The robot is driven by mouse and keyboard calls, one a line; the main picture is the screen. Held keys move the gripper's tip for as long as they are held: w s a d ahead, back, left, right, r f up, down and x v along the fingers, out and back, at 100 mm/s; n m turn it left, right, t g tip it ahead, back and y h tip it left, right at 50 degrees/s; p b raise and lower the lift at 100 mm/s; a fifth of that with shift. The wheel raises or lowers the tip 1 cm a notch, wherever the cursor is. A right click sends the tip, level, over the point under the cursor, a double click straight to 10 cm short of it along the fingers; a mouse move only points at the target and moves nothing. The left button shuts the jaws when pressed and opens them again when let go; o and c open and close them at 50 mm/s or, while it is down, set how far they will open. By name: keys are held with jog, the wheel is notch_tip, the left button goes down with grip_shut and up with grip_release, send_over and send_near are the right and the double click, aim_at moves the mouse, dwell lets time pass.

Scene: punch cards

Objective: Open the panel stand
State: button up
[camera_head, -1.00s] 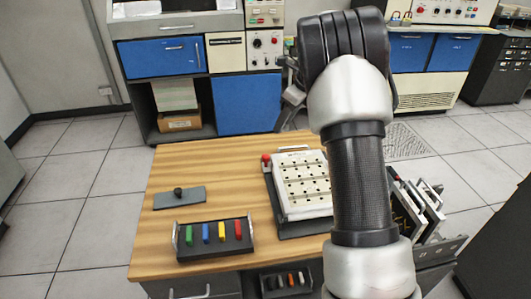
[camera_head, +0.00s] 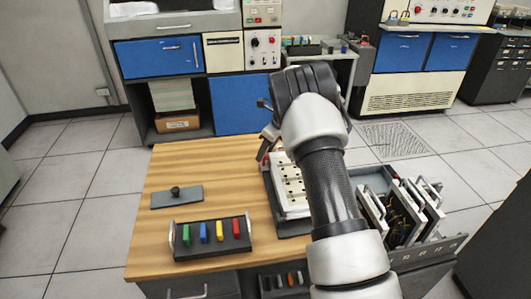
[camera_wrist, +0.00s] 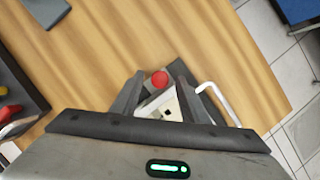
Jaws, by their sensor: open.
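The panel stand is a white perforated panel (camera_head: 290,188) lying on a dark base on the wooden table. My arm covers its right part in the head view. A red knob (camera_wrist: 159,78) at its far left corner shows in the wrist view, with a white bar handle (camera_wrist: 215,97) to its right. My gripper (camera_wrist: 159,73) is open over that corner. Its two fingers lie on either side of the red knob in the picture, with gaps to it. I cannot tell the height between fingertips and knob. The panel lies flat on its base.
A rack with handled panels (camera_head: 408,207) stands right of the stand. A tray with coloured blocks (camera_head: 213,239) and a grey plate with a black knob (camera_head: 176,196) are on the left of the table (camera_head: 222,165).

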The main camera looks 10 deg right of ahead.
jog(key=shift+w+a+f, duration=0.1)
jog(key=shift+a+f, duration=0.05)
jog(key=shift+f, duration=0.2)
grip_shut()
jog(key=shift+r, duration=0.1)
